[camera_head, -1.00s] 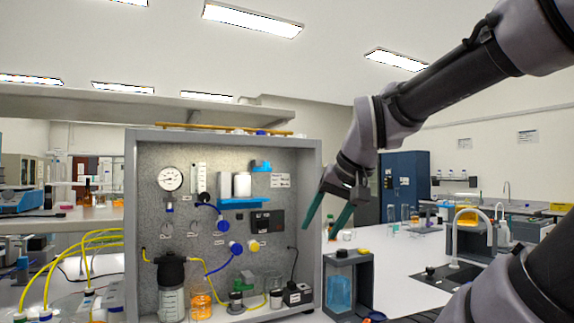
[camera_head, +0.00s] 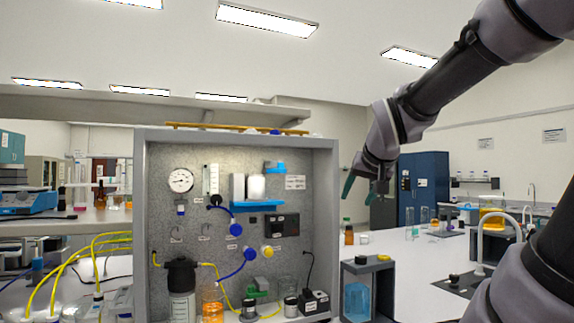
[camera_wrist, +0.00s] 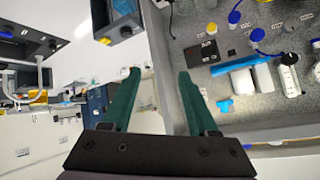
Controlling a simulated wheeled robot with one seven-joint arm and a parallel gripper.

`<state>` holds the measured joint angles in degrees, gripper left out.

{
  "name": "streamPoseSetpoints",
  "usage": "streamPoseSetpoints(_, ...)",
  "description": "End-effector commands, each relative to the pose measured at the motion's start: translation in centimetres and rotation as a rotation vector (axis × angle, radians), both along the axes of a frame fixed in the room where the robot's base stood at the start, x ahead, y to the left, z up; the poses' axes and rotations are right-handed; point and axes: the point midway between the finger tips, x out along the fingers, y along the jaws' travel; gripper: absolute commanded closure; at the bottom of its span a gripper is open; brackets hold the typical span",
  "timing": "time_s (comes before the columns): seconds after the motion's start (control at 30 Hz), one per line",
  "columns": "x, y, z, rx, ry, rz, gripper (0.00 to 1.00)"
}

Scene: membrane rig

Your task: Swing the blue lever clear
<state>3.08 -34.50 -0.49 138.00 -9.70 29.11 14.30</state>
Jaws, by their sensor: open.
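A rig cabinet (camera_head: 325,200) with a speckled back panel stands left of my gripper (camera_head: 358,193). A light blue lever-like piece (camera_head: 274,167) sits high on the panel; a light blue T-shaped piece also shows in the wrist view (camera_wrist: 225,105). Dark blue round knobs (camera_head: 235,229) sit lower on the panel, one with a blue tube. I cannot tell for certain which blue part is the lever.
A light blue shelf (camera_head: 257,205) with white blocks juts from the panel. A pressure gauge (camera_head: 181,180), bottles and yellow tubing crowd the left and bottom. A dark open box (camera_head: 367,290) stands right of the cabinet.

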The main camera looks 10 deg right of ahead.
Motion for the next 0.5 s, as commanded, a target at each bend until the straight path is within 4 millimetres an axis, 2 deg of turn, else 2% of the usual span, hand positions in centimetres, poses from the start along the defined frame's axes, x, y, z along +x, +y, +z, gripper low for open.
streamPoseSetpoints(0.17, 5.7, -2.7, 3.8, -0.094, -0.175, -0.023, 0.4)
streamPoseSetpoints(0.3, 11.7, -4.2, 8.1, -0.177, -0.377, 0.022, 0.4)
streamPoseSetpoints(0.4, 15.5, -4.0, 10.8, -0.217, -0.519, 0.108, 0.4)
streamPoseSetpoints(0.5, 18.7, -2.9, 12.5, -0.232, -0.637, 0.233, 0.4)
